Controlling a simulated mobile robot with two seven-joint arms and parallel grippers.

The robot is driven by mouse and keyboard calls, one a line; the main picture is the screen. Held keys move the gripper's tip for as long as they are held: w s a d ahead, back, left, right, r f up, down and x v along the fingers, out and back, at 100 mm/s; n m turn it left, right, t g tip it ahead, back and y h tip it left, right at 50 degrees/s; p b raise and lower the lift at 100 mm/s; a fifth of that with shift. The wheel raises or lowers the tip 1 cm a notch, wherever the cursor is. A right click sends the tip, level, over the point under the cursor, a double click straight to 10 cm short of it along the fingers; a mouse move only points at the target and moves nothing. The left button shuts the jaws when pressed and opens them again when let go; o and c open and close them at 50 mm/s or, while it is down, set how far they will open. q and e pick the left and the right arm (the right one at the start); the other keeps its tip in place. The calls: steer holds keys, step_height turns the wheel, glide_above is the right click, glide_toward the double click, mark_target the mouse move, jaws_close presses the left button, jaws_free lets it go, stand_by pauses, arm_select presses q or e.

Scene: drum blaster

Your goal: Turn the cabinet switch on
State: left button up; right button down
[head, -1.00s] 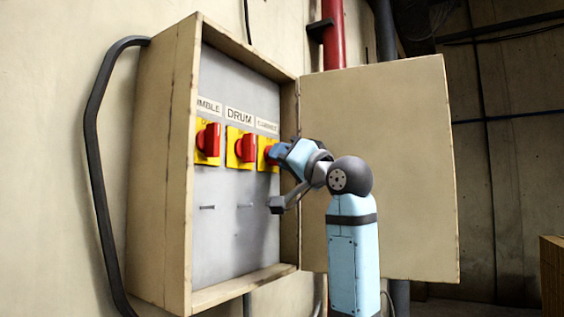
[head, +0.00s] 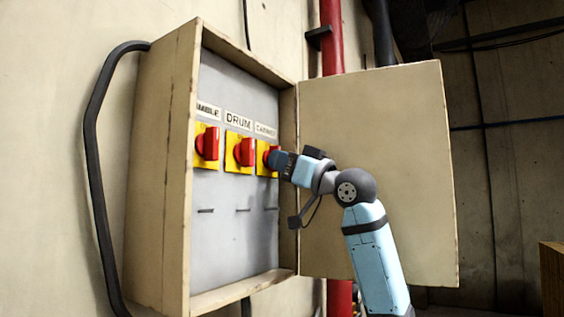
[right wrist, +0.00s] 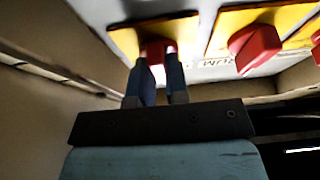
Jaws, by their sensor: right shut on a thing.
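The cabinet switch is a red knob on a yellow plate (head: 262,161), the rightmost of the row in the box, under a label that reads roughly "CABINET". My right gripper (head: 274,158) reaches in from the right and is shut on its knob. In the right wrist view the two dark fingers of my right gripper (right wrist: 158,72) stand on either side of the red knob of the cabinet switch (right wrist: 155,50). The fingers and wrist partly hide the knob in the head view. My left gripper is not in view.
The DRUM switch (head: 244,152) and another red switch (head: 207,144) sit to the left on the same panel. The box's door (head: 385,170) stands open behind my right arm. A black cable (head: 92,150) runs along the wall at left.

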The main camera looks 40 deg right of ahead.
stand_by(0.3)
steer(key=c, duration=1.1)
jaws_free()
steer(key=b+v, duration=0.4)
steer(key=v, duration=1)
steer(key=shift+r, duration=0.1)
